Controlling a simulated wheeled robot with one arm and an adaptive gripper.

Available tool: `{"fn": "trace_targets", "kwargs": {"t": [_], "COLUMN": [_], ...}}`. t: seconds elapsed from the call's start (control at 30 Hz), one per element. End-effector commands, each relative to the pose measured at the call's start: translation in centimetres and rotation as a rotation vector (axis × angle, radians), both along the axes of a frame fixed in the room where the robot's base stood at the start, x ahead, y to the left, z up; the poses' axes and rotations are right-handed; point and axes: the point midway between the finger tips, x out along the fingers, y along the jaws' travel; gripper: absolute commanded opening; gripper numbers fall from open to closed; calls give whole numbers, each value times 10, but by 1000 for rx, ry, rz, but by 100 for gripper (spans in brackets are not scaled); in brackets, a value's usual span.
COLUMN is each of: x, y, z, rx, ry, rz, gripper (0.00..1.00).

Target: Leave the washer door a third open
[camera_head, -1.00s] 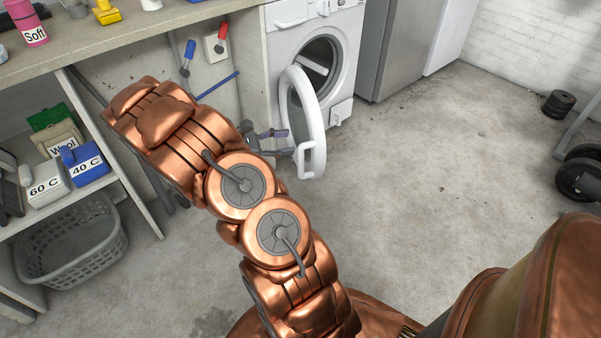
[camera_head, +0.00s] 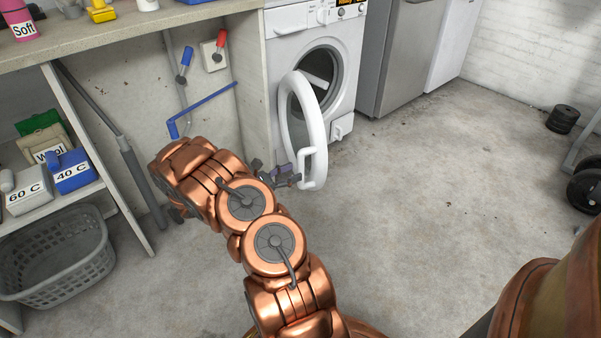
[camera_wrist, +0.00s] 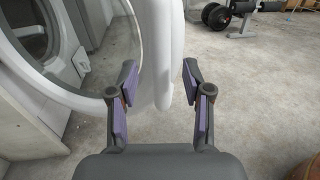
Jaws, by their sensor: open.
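My gripper (camera_wrist: 158,88) is open, with purple-padded fingers on either side and a visible gap to the right finger. In the head view my gripper (camera_head: 285,175) is beside the handle, partly hidden by my arm.
A shelf at left holds detergent boxes (camera_head: 73,170), with a grey basket (camera_head: 60,262) below. Blue and grey pipes (camera_head: 200,108) run along the wall. A grey cabinet (camera_head: 400,55) stands right of the washer. Floor to the right is clear up to some weights (camera_head: 562,119).

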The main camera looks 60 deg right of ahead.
Motion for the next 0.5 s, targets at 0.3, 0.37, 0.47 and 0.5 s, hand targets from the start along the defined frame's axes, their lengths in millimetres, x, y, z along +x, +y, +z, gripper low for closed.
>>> {"fn": "trace_targets", "kwargs": {"t": [0.3, 0.37, 0.47, 0.5], "x": [-16, -17, -17, -17], "y": [-31, -33, -34, -34], "z": [-1, -1, -1, 0], "rx": [0, 0, 0, 0], "ry": [1, 1, 1, 1], "rz": [-2, -1, -1, -1], "gripper": [50, 50, 50, 50]}}
